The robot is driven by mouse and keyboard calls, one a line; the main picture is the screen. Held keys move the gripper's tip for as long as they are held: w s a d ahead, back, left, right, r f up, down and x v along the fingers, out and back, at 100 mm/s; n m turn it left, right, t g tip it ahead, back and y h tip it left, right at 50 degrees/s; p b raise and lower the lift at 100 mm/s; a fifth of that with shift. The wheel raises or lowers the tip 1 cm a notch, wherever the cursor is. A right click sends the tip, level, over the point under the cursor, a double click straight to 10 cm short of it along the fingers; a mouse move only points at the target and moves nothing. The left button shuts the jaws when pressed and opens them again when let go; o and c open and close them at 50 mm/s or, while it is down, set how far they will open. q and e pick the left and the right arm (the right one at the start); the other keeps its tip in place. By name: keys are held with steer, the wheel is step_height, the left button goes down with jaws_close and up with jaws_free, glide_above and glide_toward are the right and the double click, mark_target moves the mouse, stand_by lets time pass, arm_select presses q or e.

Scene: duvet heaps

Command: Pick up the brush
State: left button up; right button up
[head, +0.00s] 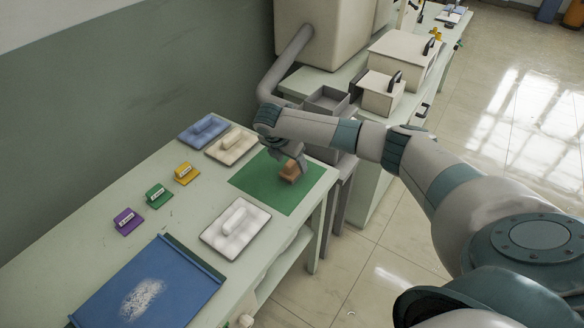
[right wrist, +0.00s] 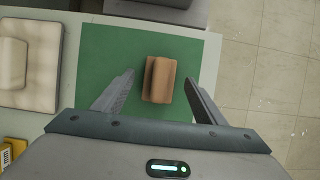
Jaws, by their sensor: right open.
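The brush (head: 290,171) is a small orange-brown block lying on a green mat (head: 272,196) on the table. In the right wrist view the brush (right wrist: 159,80) lies on the green mat (right wrist: 106,48), ahead of and between the fingers. My right gripper (head: 290,160) is just above the brush in the head view. In the right wrist view my right gripper (right wrist: 158,88) is open, with one finger to each side of the brush and a gap on both sides. My left gripper is not in view.
Beside the mat lie a beige padded board (head: 231,145) and a white one (head: 235,228); a blue one (head: 203,131) is further back. Purple (head: 127,221), green (head: 158,195) and yellow (head: 187,173) labelled blocks stand left. A blue tray (head: 203,282) holds white powder.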

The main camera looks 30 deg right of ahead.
steer(key=shift+x, duration=1.25)
steer(key=c, duration=1.2)
